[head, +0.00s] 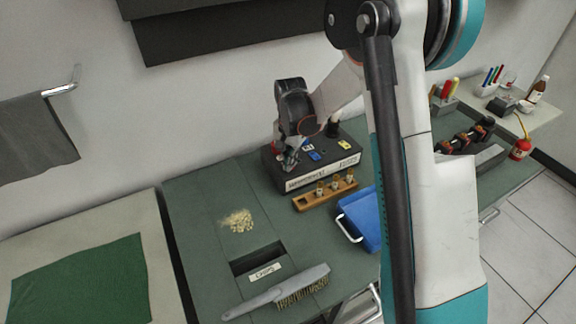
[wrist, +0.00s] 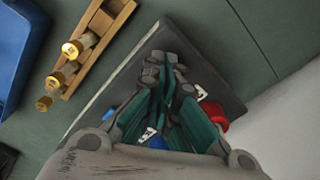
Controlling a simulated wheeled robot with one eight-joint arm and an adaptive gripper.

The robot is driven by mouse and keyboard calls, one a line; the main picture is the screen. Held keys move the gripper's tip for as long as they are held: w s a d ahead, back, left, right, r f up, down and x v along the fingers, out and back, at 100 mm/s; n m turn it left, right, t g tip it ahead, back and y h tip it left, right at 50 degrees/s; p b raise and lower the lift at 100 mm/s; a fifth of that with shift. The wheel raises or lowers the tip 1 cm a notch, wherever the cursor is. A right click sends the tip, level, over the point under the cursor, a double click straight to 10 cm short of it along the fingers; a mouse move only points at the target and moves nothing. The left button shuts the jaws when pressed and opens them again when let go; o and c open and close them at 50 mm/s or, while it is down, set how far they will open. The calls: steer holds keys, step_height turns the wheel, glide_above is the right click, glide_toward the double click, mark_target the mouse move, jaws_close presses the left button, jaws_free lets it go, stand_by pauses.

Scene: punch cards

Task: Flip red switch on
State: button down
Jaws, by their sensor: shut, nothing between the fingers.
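A dark switch box (head: 318,175) stands at the back of the green bench; it also shows under my gripper in the wrist view (wrist: 190,50). A red part (head: 275,148), seemingly the red switch, shows at the box's left end. In the wrist view a red part (wrist: 215,114) shows beside my fingers, partly hidden by them. Its position, on or off, cannot be told. My gripper (head: 289,164) is shut and empty, pointing down over the left part of the box. In the wrist view the closed fingertips (wrist: 162,66) are over the box; contact is unclear.
A blue switch (head: 314,155) and a yellow one (head: 344,144) are further right on the box. A wooden rack (head: 326,195) with brass pieces stands in front, beside a blue tray (head: 356,220). A brush (head: 280,292) and chips (head: 238,220) lie on the bench's left part.

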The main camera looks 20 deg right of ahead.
steer(key=shift+f, duration=0.3)
steer(key=shift+r, duration=0.1)
steer(key=shift+r+p, duration=1.7)
steer(key=shift+r, duration=1.75)
